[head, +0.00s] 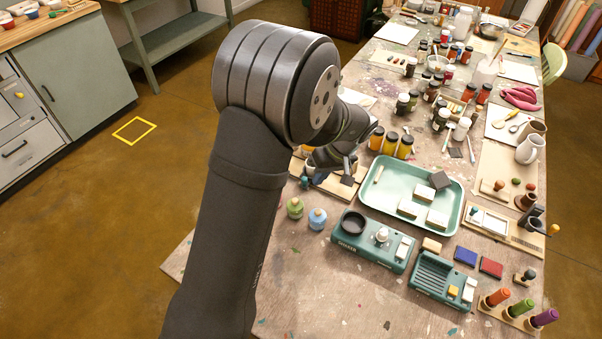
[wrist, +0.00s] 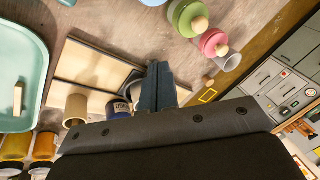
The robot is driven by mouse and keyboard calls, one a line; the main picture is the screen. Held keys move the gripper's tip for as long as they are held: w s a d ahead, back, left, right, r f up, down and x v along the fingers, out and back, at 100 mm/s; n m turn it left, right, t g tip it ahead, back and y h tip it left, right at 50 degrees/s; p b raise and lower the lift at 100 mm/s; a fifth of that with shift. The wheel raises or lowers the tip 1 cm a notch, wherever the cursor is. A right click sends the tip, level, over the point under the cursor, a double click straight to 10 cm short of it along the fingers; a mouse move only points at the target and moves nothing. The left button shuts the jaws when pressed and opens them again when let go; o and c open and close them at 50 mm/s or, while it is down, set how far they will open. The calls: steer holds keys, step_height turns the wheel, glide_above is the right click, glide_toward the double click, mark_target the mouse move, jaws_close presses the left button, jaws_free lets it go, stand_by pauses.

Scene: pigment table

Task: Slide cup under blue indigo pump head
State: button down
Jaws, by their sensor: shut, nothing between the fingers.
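My gripper (wrist: 160,70) is shut and empty in the wrist view, its dark fingers together beside a wooden board (wrist: 95,65). A dark blue labelled container (wrist: 118,108) stands close to the left of the fingers, partly hidden by my gripper's body. I cannot tell whether it belongs to the blue indigo pump. A small pale cup-like piece (wrist: 229,62) lies to the right, beside a pink jar (wrist: 213,43); I cannot tell for certain that it is the cup. In the head view my arm hides most of this area. No pump head is clearly visible.
A green jar (wrist: 186,17) stands beside the pink jar. A mint tray (head: 455,215) with pale blocks and a teal device (head: 365,243) lie right of my arm. Several yellow jars (head: 390,144) stand behind the tray. The near table front (head: 300,290) is bare.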

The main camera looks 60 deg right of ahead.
steer(key=w+a+r+n+g+h, duration=0.1)
steer(key=w+a+n+g+h, duration=0.15)
steer(key=w+n+g, duration=0.55)
steer(key=w+a+r+n+g+h, duration=0.1)
steer(key=w+a+n+g+h, duration=0.3)
steer(key=w, duration=0.7)
steer(key=shift+n+t+y, duration=0.3)
steer(key=shift+y, duration=0.05)
steer(key=x, duration=0.3)
steer(key=d+x, duration=0.1)
steer(key=x, duration=0.3)
steer(key=d+x, duration=0.1)
steer(key=x, duration=0.3)
steer(key=shift+w+d+r, duration=0.1)
steer(key=shift+w+r, duration=0.1)
steer(key=shift+w, duration=0.05)
steer(key=shift+s+d, duration=0.25)
steer(key=shift+s, duration=0.25)
steer(key=shift+s+d, duration=0.25)
steer(key=shift+s, duration=0.3)
steer(key=shift+s+d, duration=0.3)
steer(key=shift+s, duration=0.2)
